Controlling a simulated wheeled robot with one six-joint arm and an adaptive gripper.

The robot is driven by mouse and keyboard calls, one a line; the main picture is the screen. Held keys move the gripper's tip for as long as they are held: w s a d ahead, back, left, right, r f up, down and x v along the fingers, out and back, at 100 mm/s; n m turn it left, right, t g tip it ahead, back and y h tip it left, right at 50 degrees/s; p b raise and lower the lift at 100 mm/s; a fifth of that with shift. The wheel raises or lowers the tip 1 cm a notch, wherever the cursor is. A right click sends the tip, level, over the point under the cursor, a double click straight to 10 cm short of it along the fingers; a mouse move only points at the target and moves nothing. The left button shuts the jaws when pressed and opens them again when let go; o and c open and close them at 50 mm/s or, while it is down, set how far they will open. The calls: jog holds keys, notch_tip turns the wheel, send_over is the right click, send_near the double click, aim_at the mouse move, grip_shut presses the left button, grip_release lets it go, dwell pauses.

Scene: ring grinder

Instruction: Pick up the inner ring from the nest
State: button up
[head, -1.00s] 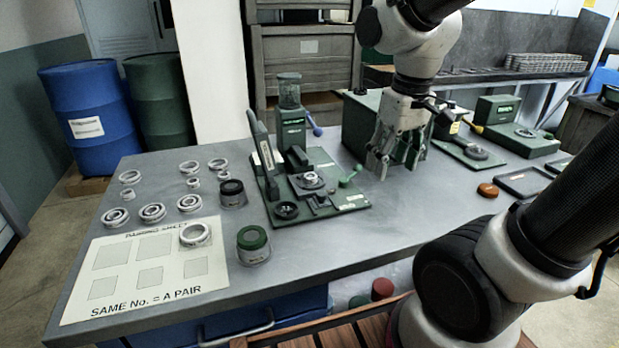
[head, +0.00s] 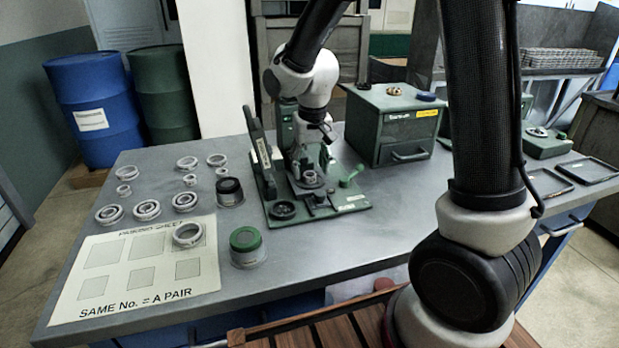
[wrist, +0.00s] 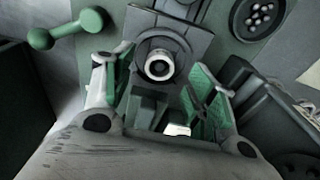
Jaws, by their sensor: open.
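The inner ring (wrist: 159,65) is a small pale metal ring in the round nest (wrist: 172,38) on a dark slide plate. In the head view the ring (head: 310,177) shows just below my gripper (head: 313,163). In the wrist view the fingers of my gripper (wrist: 160,72) are spread wide, with green inner pads, one to each side below the ring. The ring lies midway between them and a little beyond, and neither finger visibly touches it. I cannot tell the exact height gap.
The green fixture (head: 350,200) has a green-knobbed lever (wrist: 70,28) beside the nest and a tall upright plate (head: 260,150) at its left. A round dish (wrist: 258,15) sits near the nest. Loose rings and the pairing sheet (head: 75,290) lie to the left. A green cabinet (head: 395,125) stands right.

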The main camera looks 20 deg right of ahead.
notch_tip(320, 180, down, 2)
jog(key=shift+w+f, duration=0.1)
jog(key=shift+w, duration=0.05)
jog(key=shift+c, duration=0.2)
jog(key=c, duration=1.1)
